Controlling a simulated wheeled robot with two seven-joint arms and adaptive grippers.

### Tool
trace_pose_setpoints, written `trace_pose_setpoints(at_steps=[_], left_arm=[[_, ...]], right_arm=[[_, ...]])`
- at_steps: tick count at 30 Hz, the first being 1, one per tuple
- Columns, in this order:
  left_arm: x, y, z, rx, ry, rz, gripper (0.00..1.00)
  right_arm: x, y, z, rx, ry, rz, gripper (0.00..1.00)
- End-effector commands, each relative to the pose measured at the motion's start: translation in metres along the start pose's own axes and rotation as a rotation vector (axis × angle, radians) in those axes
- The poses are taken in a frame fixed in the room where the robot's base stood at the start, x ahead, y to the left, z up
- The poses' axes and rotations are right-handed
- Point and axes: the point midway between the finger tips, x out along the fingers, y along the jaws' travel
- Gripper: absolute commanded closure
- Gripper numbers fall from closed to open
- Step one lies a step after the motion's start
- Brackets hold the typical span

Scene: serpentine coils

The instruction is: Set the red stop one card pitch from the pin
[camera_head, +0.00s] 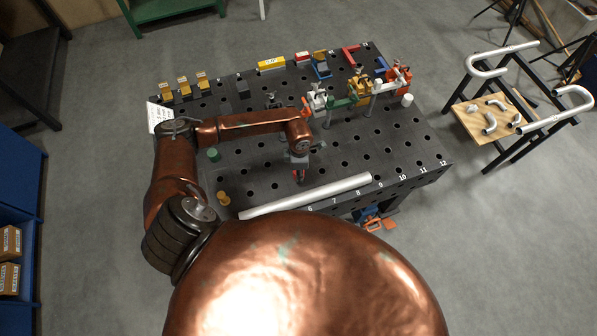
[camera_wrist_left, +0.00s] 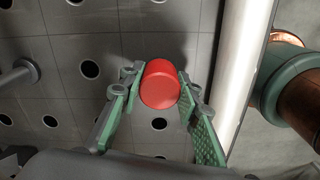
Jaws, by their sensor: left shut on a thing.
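My left gripper (camera_head: 299,176) reaches down over the dark perforated table (camera_head: 420,150), near its front edge. The red stop (camera_wrist_left: 160,85) is a short cylinder between the green-padded fingers of my left gripper (camera_wrist_left: 158,90) in the left wrist view, which are closed on its sides. In the head view only a little red shows at the fingertips. A grey round-headed post (camera_wrist_left: 20,75), possibly the pin, stands at the left of the wrist view. A white printed card (camera_head: 158,115) lies at the table's left corner. My right gripper does not show.
A long pale tube (camera_head: 305,196) lies along the front edge, beside my left gripper. A green cylinder (camera_head: 213,154) and an orange one (camera_head: 223,198) stand to the left. Clamps (camera_head: 361,86) crowd the back right. A stand with bent pipes (camera_head: 490,120) is off to the right.

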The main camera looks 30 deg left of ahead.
Motion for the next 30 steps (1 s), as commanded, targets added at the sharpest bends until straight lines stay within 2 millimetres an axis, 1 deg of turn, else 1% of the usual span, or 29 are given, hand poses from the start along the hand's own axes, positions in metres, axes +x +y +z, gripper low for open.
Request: trace_pose_setpoints(at_steps=[19, 28, 29, 30], left_arm=[[0.015, 0.001, 0.002, 0.000, -0.002, 0.001, 1.00], [0.017, 0.001, 0.002, 0.000, -0.001, 0.000, 1.00], [0.017, 0.001, 0.002, 0.000, -0.001, 0.000, 0.68], [0.018, 0.001, 0.002, 0.000, -0.001, 0.000, 0.66]], right_arm=[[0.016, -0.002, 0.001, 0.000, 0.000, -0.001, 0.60], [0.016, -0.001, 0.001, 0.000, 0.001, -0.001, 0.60], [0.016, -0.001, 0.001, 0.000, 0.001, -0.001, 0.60], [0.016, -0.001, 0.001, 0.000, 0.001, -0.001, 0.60]])
